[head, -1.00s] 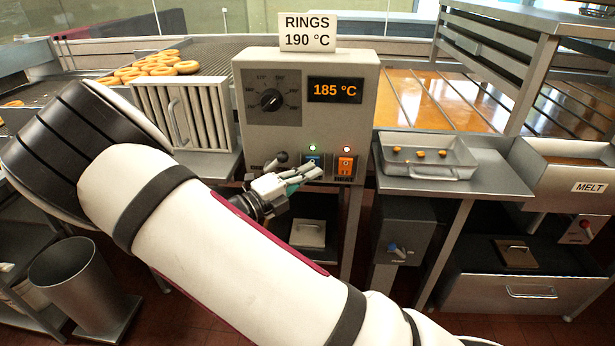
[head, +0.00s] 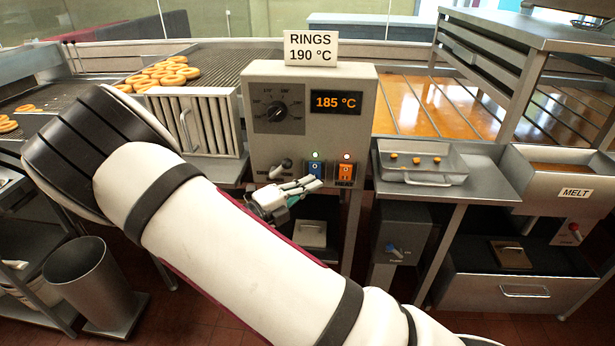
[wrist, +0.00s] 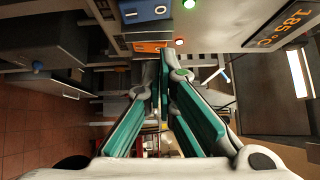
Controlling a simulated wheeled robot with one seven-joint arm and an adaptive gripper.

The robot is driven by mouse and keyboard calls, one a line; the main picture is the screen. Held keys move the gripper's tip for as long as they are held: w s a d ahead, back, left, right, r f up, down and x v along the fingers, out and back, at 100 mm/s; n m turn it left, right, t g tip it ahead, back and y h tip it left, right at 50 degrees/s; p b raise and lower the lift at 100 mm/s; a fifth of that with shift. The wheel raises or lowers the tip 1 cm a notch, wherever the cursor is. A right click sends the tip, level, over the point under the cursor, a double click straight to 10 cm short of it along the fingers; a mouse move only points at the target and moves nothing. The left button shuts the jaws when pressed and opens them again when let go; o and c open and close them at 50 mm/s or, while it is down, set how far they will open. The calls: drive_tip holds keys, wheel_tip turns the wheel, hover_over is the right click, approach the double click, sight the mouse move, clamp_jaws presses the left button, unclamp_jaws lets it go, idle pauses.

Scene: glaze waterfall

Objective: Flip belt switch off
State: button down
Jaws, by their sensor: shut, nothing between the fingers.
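A blue rocker switch (head: 314,167) sits on the front of the grey control box (head: 350,130), under a lit green lamp. Its label is hidden behind my gripper, so I cannot read whether it says belt. It also shows at the top of the wrist view (wrist: 144,11). An orange switch (head: 345,174) sits to its right, under a reddish-white lamp, and also shows in the wrist view (wrist: 150,46). My gripper (head: 312,184) is shut and empty just below the blue switch. I cannot tell whether it touches the box.
A dark lever (head: 286,165) sticks out left of the blue switch. A dial (head: 278,110) and a 185 °C display (head: 335,102) are above. A metal tray (head: 422,163) stands right of the box, and a slatted grey panel (head: 197,120) stands left.

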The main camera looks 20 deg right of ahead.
drive_tip(key=v, duration=0.9)
drive_tip(key=shift+a+r+b, duration=0.35)
drive_tip(key=shift+r+b, duration=0.05)
drive_tip(key=shift+r, duration=0.15)
drive_tip(key=s+d+r+m+g+y+p, duration=0.1)
drive_tip(key=s+d+r+m+g+y, duration=0.25)
drive_tip(key=s+m, duration=0.45)
drive_tip(key=s+d+r+m+g+y, duration=0.3)
drive_tip(key=s+d+r+m+y, duration=0.15)
drive_tip(key=m, duration=0.55)
drive_tip(key=s+a+r+m+t+y, duration=0.2)
drive_tip(key=s+r+m+t+y, duration=0.1)
drive_tip(key=s+m, duration=0.4)
drive_tip(key=s+a+r+m+t+y+p, duration=0.1)
drive_tip(key=s+a+r+m+t+y, duration=0.2)
drive_tip(key=m, duration=1)
drive_tip(key=shift+s+r+y, duration=1.5)
drive_tip(key=shift+s+y, duration=0.4)
drive_tip(key=shift+s, duration=0.9)
